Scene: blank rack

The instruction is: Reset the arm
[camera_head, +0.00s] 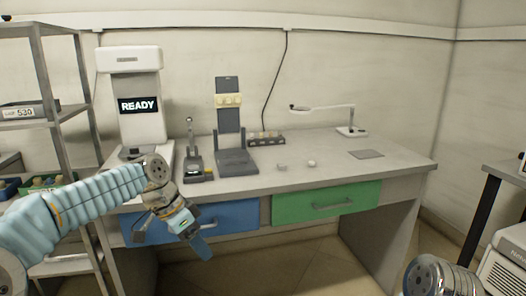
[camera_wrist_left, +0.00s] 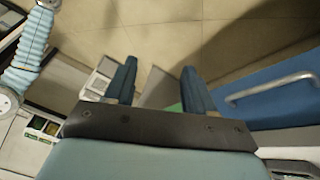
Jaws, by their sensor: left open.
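My left arm comes in from the left in the head view, wrapped in a light blue sleeve. My left gripper (camera_head: 200,232) hangs in front of the bench, before the blue drawer (camera_head: 232,216), with its fingers pointing down.
The grey bench (camera_head: 300,180) holds a white machine reading READY (camera_head: 133,85), a dark stand (camera_head: 230,125), a small press-like tool (camera_head: 194,160) and a lamp (camera_head: 322,108). A green drawer (camera_head: 325,203) is on its front. A metal rack (camera_head: 50,85) stands left. Floor in front is clear.

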